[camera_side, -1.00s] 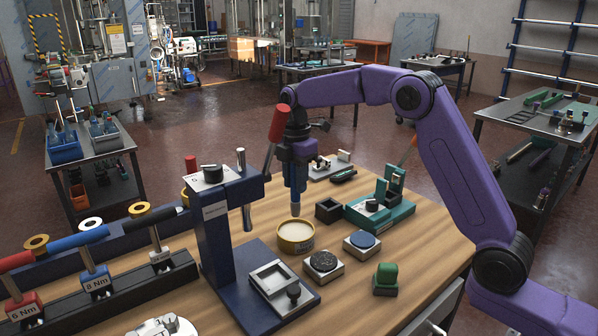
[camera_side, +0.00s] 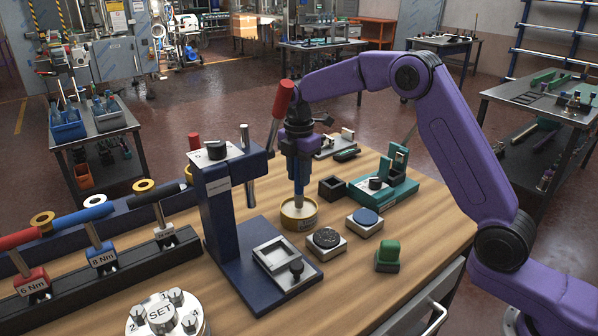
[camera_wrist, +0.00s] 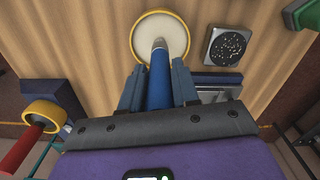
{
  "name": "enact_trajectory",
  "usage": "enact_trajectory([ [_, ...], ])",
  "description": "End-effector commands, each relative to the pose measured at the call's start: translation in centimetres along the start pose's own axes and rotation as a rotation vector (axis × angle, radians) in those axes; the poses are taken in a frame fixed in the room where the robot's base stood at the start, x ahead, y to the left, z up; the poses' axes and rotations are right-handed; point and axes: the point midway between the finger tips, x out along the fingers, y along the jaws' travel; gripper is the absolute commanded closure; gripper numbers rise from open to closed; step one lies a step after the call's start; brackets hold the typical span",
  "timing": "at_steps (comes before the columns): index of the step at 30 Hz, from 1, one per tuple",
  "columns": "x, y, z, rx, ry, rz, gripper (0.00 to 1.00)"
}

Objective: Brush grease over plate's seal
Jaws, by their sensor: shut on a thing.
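My gripper (camera_wrist: 158,88) is shut on a blue-handled brush (camera_wrist: 159,80), which points down in the side view (camera_side: 298,188). The brush's pale tip is at the cream-coloured grease in a round yellow-rimmed tin (camera_side: 299,217). The wrist view shows the tip over the middle of this tin (camera_wrist: 178,17); how deep it reaches is unclear. A square metal plate (camera_side: 267,253) with a raised frame lies on the blue press base. I cannot make out for certain which part is the seal.
The blue press (camera_side: 221,208) stands left of the tin, its red-handled lever close to my gripper. A black-topped square block (camera_side: 328,241), a blue-topped block (camera_side: 365,220) and a green block (camera_side: 388,255) lie to the right. A green fixture (camera_side: 397,190) stands behind.

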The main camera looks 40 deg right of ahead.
Motion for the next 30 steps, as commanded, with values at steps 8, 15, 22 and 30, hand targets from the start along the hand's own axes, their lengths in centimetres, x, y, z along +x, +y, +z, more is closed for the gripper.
enact_trajectory([
  [8, -0.04, 0.02, 0.0, 0.0, 0.0, 0.001, 1.0],
  [15, 0.11, 0.01, 0.0, 0.0, 0.0, 0.0, 1.0],
  [22, 0.35, 0.01, 0.0, 0.0, 0.0, 0.0, 1.0],
  [30, 0.62, 0.03, 0.0, 0.0, 0.0, 0.001, 1.0],
])
